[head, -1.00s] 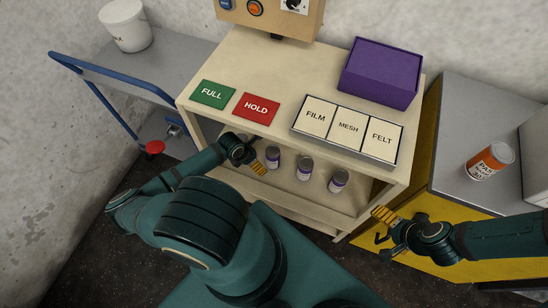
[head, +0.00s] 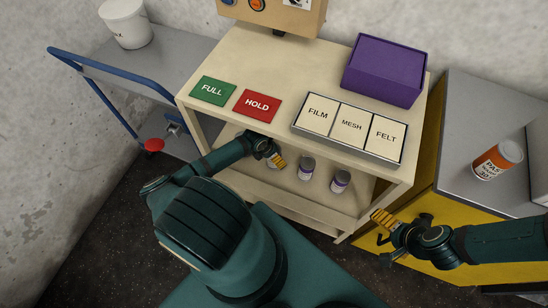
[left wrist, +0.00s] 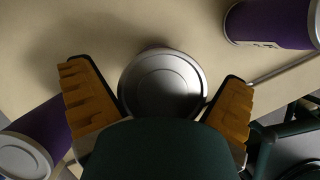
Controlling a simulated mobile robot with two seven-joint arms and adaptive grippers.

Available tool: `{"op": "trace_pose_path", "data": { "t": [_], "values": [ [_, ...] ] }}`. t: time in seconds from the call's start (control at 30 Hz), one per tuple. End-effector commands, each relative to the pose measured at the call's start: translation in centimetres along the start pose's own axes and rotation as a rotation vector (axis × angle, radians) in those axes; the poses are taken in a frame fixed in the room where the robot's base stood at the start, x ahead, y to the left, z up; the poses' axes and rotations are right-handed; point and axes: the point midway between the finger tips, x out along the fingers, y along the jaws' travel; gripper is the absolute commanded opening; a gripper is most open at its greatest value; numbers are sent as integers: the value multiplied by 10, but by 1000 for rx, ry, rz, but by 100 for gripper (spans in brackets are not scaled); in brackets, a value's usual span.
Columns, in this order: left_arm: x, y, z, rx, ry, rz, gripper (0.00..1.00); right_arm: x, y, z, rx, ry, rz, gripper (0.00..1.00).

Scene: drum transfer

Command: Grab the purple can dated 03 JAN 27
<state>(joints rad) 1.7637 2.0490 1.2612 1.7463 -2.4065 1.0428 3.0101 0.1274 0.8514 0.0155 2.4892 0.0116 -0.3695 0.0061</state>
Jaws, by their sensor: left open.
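Three purple cans with grey lids stand in a row on the shelf under the counter: a left can (head: 270,162) mostly hidden by my left gripper, a middle can (head: 306,168) and a right can (head: 340,181). No date can be read. My left gripper (head: 278,160) reaches into the shelf opening. In the left wrist view its open fingers (left wrist: 160,100) lie either side of one lid (left wrist: 162,82), with gaps. Other purple cans show at upper right (left wrist: 275,24) and lower left (left wrist: 35,140). My right gripper (head: 384,226) is empty, right of the counter unit; its opening is unclear.
The counter top (head: 265,65) overhangs the shelf and carries a green FULL card (head: 213,91), a red HOLD card (head: 257,105), a FILM/MESH/FELT tray (head: 347,158) and a purple box (head: 384,70). An orange can (head: 497,160) stands on the grey-topped cabinet at right.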

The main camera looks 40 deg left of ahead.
Motion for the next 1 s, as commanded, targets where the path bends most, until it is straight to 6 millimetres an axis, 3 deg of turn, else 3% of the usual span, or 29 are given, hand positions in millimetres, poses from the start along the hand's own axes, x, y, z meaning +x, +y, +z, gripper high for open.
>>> {"op": "trace_pose_path", "data": {
  "t": [0.17,0.4,0.77,1.0],
  "values": [
    [0,0,0,0,0,0,100,0,0,0,0,0,0,100],
    [0,0,0,0,0,0,20,0,0,0,0,1,0,100],
    [-2,0,1,1,-2,0,20,-1,0,0,0,1,0,100],
    [-15,0,7,0,-3,0,20,-7,-2,-3,1,6,0,100]
  ]
}}
